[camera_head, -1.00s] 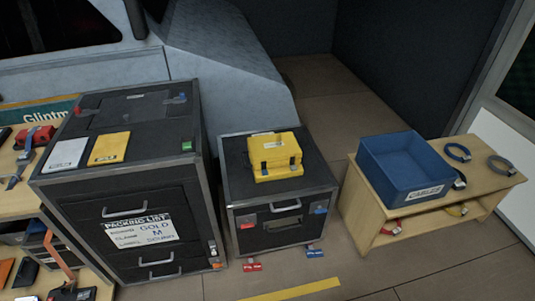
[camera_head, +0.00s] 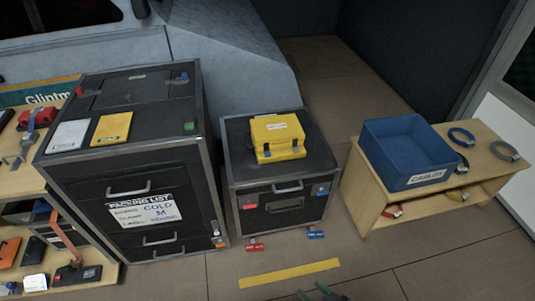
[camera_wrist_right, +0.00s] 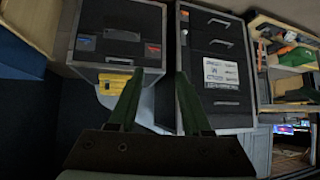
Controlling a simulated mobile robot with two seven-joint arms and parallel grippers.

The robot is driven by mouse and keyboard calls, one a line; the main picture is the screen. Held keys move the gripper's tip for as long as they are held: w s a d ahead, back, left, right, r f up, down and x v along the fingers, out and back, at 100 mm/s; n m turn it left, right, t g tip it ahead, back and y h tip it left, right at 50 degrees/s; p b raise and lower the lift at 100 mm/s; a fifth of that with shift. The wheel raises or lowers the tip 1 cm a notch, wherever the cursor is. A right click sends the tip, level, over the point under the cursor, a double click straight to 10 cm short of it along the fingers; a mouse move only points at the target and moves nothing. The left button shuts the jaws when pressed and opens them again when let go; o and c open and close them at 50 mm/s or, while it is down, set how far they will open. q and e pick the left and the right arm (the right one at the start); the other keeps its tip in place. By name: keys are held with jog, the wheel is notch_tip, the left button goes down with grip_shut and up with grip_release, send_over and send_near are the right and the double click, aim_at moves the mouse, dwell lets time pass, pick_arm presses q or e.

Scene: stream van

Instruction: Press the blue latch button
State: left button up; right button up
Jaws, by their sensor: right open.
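A small black case (camera_head: 285,222) stands on the floor in the middle. A blue latch button (camera_head: 321,189) is at the upper right of its front, and a red one (camera_head: 249,202) is at the upper left. In the right wrist view, which looks upside down, the blue button (camera_wrist_right: 86,43) is left of the red one (camera_wrist_right: 153,49). My right gripper (camera_head: 321,291) shows its green fingertips at the bottom edge of the head view, in front of and apart from the case. In the wrist view its fingers (camera_wrist_right: 156,78) are spread and empty. My left gripper is out of view.
A yellow box (camera_head: 277,135) sits on the small case. A tall black case (camera_head: 135,165) stands left of it. A wooden table (camera_head: 385,180) with a blue bin (camera_head: 407,155) is at the right. Red and blue tags (camera_head: 316,234) lie before the case, near a yellow floor strip (camera_head: 289,274).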

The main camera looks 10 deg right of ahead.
grip_shut()
dwell(1.5)
